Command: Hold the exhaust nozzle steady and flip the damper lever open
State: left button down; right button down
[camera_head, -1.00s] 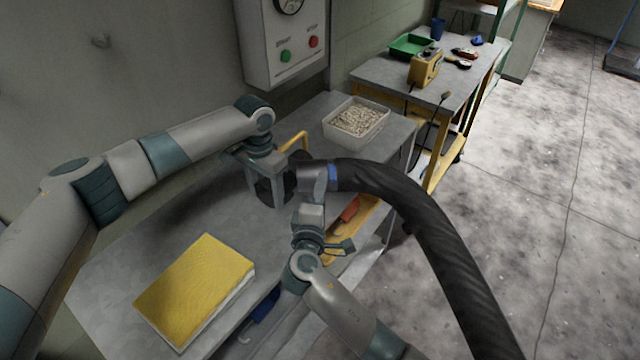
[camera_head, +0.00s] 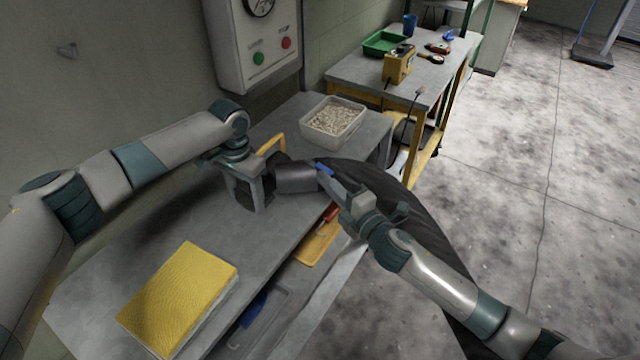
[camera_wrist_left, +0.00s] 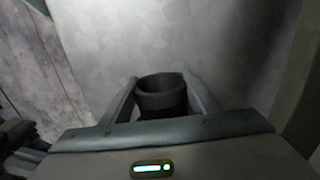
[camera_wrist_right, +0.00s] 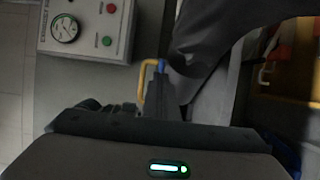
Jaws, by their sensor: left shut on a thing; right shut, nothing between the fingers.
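The exhaust nozzle (camera_head: 297,178) is a grey cylinder on the end of a thick black ribbed hose (camera_head: 385,185), lying level above the bench. My left gripper (camera_head: 262,188) is shut on its dark mouth end, which shows between the fingers in the left wrist view (camera_wrist_left: 162,97). The damper lever (camera_head: 322,168) is a small blue piece where nozzle and hose meet; it also shows in the right wrist view (camera_wrist_right: 161,65). My right gripper (camera_head: 326,178) is shut and empty, its tips close beside the lever. I cannot tell whether they touch it.
The grey bench (camera_head: 190,228) carries a yellow-covered book-like block (camera_head: 178,295), a white bin of pale pellets (camera_head: 333,121) and a yellow bent handle (camera_head: 272,144). A start/stop panel (camera_head: 255,50) hangs behind. A second table (camera_head: 365,80) stands beyond.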

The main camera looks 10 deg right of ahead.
aim_at(332, 171)
jog(key=n+g+y, duration=0.1)
jog(key=d+n+g+y, duration=0.1)
jog(key=y, duration=0.1)
jog(key=w+d+n+g+y, duration=0.1)
jog(key=n+y, duration=0.1)
jog(key=shift+w+d+g, duration=0.1)
jog(key=shift+d+g, duration=0.15)
jog(key=shift+g, duration=0.05)
jog(key=shift+w+d+n+g+y, duration=0.4)
jog(key=shift+w+d+g+y, duration=0.1)
jog(key=shift+w, duration=0.05)
pick_arm(q)
jog(key=shift+s+d, duration=0.1)
pick_arm(e)
jog(key=w+d+n+g+y, duration=0.2)
jog(key=w, duration=0.1)
jog(key=shift+w+d+g, duration=0.25)
jog(key=shift+g, duration=0.15)
jog(key=shift+w+d, duration=0.1)
